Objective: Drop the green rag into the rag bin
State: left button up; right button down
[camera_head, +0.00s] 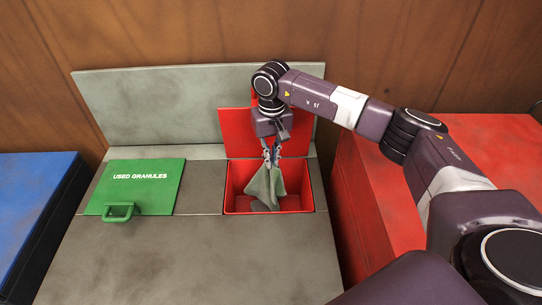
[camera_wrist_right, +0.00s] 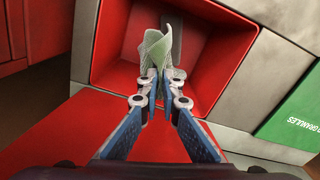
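The green rag (camera_head: 265,186) hangs from my right gripper (camera_head: 271,153) over the open red rag bin (camera_head: 304,203). The gripper is shut on the rag's upper end. The rag's lower part is inside the bin opening; I cannot tell whether it touches the bottom. In the right wrist view the rag (camera_wrist_right: 158,50) is pinched between the fingertips of my right gripper (camera_wrist_right: 158,82), with the red bin walls (camera_wrist_right: 108,45) around it. The bin's red lid (camera_head: 234,130) stands open behind it. My left gripper is not in view.
A green lid (camera_head: 140,183) marked "USED GRANULES", with a handle, lies shut left of the bin. Both are set in a grey worktop (camera_head: 190,260) with a raised back panel (camera_head: 150,105). A blue cabinet (camera_head: 35,195) is at left, a red one (camera_head: 370,200) at right.

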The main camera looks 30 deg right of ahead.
notch_tip(320, 180, down, 4)
jog(key=shift+r+b, duration=0.25)
jog(key=shift+b, duration=0.25)
jog(key=c, duration=2.1)
grip_release()
jog(key=shift+o, duration=0.6)
jog(key=o, duration=0.5)
jog(key=shift+o, duration=0.6)
jog(key=o, duration=0.5)
jog(key=shift+o, duration=0.2)
jog(key=shift+r, duration=0.15)
